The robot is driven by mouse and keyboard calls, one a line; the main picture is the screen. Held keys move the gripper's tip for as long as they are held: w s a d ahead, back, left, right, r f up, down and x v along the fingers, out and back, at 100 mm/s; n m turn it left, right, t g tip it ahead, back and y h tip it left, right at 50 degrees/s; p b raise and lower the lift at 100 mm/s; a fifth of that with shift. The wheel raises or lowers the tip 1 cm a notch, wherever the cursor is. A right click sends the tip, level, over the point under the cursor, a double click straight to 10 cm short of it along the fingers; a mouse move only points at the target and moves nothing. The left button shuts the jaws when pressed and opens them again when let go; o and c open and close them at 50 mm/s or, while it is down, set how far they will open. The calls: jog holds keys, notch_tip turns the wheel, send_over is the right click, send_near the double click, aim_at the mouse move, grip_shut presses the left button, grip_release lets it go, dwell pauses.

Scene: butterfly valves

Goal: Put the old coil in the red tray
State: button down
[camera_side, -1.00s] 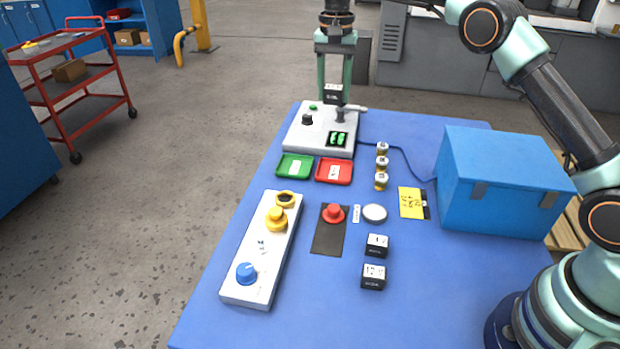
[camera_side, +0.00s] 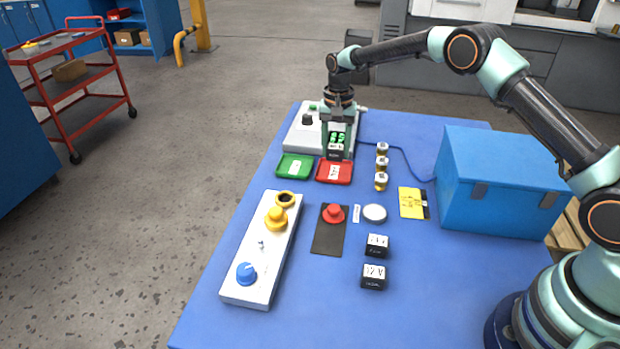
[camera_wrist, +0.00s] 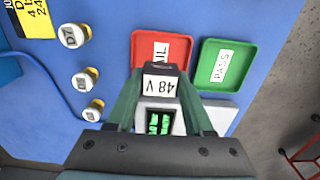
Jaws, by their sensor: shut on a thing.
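The coil (camera_side: 335,153) is a small black block with a white top; in the wrist view its label reads 48 V (camera_wrist: 159,85). My gripper (camera_side: 336,150) is shut on it, with one finger on each side. The red tray (camera_side: 321,177) lies flat on the blue table, just in front of the held coil in the side view. In the wrist view the coil overlaps the near edge of the red tray (camera_wrist: 143,48) and hides part of its label. I cannot tell the coil's exact height above the tray.
A green tray (camera_side: 283,173) labelled PASS sits left of the red one. The grey tester (camera_side: 303,139) stands behind both trays. Several small labelled cylinders (camera_side: 382,163) stand to the right.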

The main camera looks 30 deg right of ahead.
aim_at(334, 172)
jog(key=shift+f, duration=2.05)
jog(key=shift+f, duration=0.1)
jog(key=c, duration=0.6)
grip_release()
jog(key=shift+f, duration=0.1)
